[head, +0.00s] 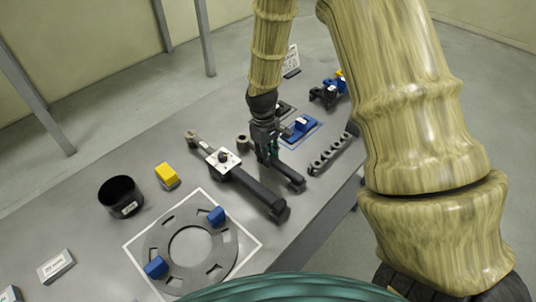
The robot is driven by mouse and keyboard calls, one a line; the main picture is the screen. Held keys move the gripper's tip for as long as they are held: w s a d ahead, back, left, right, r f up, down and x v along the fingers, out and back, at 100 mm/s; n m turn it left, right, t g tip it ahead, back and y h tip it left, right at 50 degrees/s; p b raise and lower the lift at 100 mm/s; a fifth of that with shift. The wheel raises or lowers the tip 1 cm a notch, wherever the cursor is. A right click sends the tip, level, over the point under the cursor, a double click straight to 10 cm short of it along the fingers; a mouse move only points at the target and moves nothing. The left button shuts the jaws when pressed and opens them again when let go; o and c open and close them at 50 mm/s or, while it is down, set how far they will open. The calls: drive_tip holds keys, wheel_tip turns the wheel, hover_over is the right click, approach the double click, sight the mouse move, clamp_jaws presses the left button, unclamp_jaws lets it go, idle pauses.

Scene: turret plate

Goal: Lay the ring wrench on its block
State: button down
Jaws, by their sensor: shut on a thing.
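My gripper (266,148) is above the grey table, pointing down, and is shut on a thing. A dark bar (286,177) with a thicker end runs from beneath the fingers to the lower right. It looks like the ring wrench, but the fingers hide its near part, and I cannot tell whether it touches the table. The wrench's block is not clearly identifiable. A long tool (258,192) with a round head and a black handle lies left of my gripper, with a white square piece (222,158) at its middle.
A ring-shaped turret plate (153,238) with blue blocks sits on a white square in front. A black cup (121,197) and a yellow block (167,175) stand left. A rack with several holes (332,154) and a blue piece (300,127) are to the right.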

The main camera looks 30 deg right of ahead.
drive_tip(key=shift+f, duration=0.1)
idle(0.3)
drive_tip(key=c, duration=1.1)
unclamp_jaws()
drive_tip(key=shift+r+p, duration=2.8)
drive_tip(key=shift+r, duration=0.75)
